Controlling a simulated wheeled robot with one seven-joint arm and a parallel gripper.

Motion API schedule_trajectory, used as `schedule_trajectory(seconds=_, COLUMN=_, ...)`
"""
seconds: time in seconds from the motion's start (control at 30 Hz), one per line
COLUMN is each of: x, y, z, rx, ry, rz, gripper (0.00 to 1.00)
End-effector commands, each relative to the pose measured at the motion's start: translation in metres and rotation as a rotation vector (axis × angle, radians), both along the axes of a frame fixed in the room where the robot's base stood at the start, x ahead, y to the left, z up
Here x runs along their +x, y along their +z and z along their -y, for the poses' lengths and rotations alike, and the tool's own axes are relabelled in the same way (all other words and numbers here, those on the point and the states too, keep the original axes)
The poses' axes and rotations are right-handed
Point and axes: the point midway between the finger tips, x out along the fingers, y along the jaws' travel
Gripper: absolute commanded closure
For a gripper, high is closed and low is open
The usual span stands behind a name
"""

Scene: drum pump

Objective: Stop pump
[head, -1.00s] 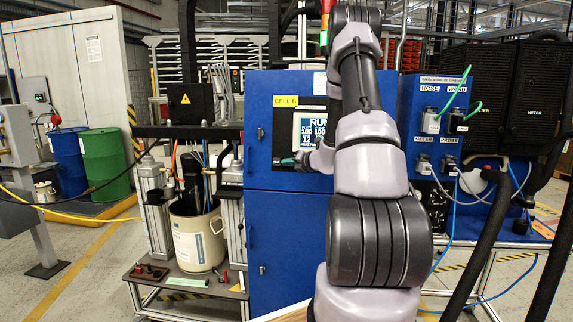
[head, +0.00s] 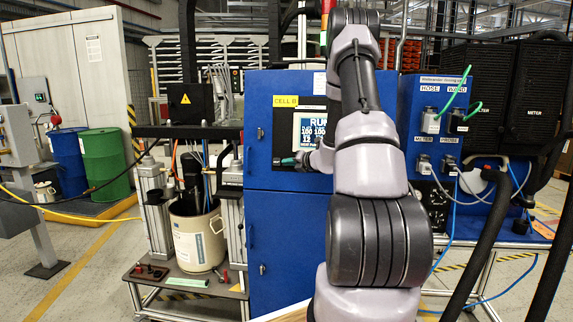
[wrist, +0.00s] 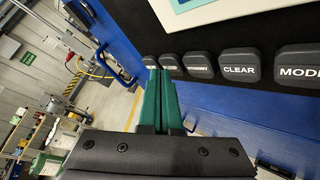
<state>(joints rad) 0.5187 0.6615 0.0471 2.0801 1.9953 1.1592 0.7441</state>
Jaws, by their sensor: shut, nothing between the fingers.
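The pump's control cabinet is a blue cabinet (head: 286,220) labelled CELL 8, with a lit screen (head: 310,130) that reads RUN above some numbers. In the wrist view, a row of dark buttons runs below the screen, with a CLEAR button (wrist: 239,69) and a MODE button (wrist: 299,70) at the right. My gripper (wrist: 160,80) has green fingers, shut with nothing between them. Its tips are at the left end of the row and partly hide the leftmost buttons, whose labels I cannot read. I cannot tell whether they touch. In the head view my gripper (head: 288,161) is just below the screen.
A pale drum (head: 198,236) stands in the pump frame left of the cabinet. Blue (head: 68,157) and green (head: 104,164) drums stand farther left. A panel with HOSE, WAND, METER and PROBE sockets (head: 440,120) and hanging hoses is at the right.

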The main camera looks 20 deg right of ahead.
Motion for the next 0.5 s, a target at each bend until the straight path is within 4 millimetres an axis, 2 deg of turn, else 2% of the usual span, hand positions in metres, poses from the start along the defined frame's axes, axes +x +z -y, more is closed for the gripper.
schedule_trajectory(seconds=0.5, x=0.005, y=-0.0012, z=0.0034, rx=0.0, ry=0.0, rz=0.0, gripper=1.0)
